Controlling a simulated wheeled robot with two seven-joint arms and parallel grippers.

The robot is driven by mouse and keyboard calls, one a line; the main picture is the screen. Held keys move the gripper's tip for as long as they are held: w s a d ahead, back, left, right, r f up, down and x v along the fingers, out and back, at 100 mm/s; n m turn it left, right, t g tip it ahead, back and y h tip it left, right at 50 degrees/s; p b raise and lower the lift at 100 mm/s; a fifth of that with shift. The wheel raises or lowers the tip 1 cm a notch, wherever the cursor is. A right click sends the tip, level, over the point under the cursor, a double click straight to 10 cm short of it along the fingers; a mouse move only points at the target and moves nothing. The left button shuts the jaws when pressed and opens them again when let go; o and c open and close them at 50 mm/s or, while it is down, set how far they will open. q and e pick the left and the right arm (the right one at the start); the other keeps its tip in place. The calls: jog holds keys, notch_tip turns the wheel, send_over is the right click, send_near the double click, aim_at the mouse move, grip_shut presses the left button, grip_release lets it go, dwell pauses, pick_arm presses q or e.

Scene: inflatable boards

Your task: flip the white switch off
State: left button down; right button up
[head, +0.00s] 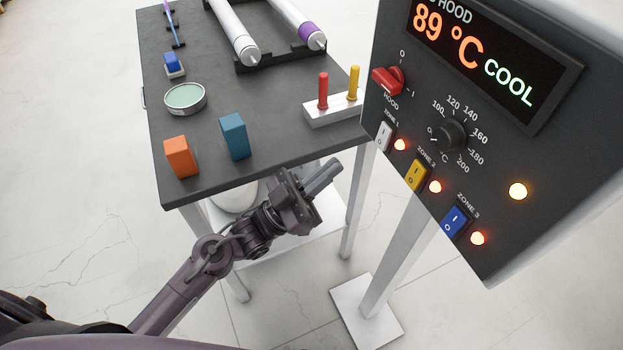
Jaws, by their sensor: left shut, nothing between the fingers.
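The white rocker switch (384,136) sits at the left edge of the dark control panel, under the label ZONE 1. My left gripper (331,168) is shut and empty, in front of the table edge, to the left of and below the white switch and apart from the panel. My right gripper is not in view.
The panel (504,235) also holds a yellow switch (416,175), a blue switch (454,220), a red hood knob (388,80) and a black dial (448,136). The dark table (270,105) carries blocks, a tin and rollers. A grey post (398,262) supports the panel.

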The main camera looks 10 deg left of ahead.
aim_at(381, 140)
pick_arm(q)
jog(key=shift+w+d+r+p, duration=0.15)
jog(key=shift+w+d+r, duration=0.1)
jog(key=shift+w+d, duration=0.55)
jog(key=shift+w+d+r+p, duration=0.15)
jog(key=shift+w+d+r, duration=0.3)
jog(key=shift+d, duration=0.6)
jog(key=shift+w+d+r+p, duration=0.1)
jog(key=shift+w+d+p, duration=0.05)
jog(key=shift+w+d, duration=0.7)
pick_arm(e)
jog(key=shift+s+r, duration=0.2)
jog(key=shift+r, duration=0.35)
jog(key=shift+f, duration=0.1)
pick_arm(q)
jog(key=shift+w+d+f+b, duration=0.1)
jog(key=shift+d+f+b, duration=0.3)
jog(key=shift+b, duration=0.85)
jog(key=shift+a+r+h, duration=0.1)
jog(key=shift+r+h, duration=0.1)
jog(key=shift+h, duration=0.1)
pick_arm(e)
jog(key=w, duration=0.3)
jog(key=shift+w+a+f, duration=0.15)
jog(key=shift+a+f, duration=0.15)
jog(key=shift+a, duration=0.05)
pick_arm(q)
jog(key=shift+r, duration=0.1)
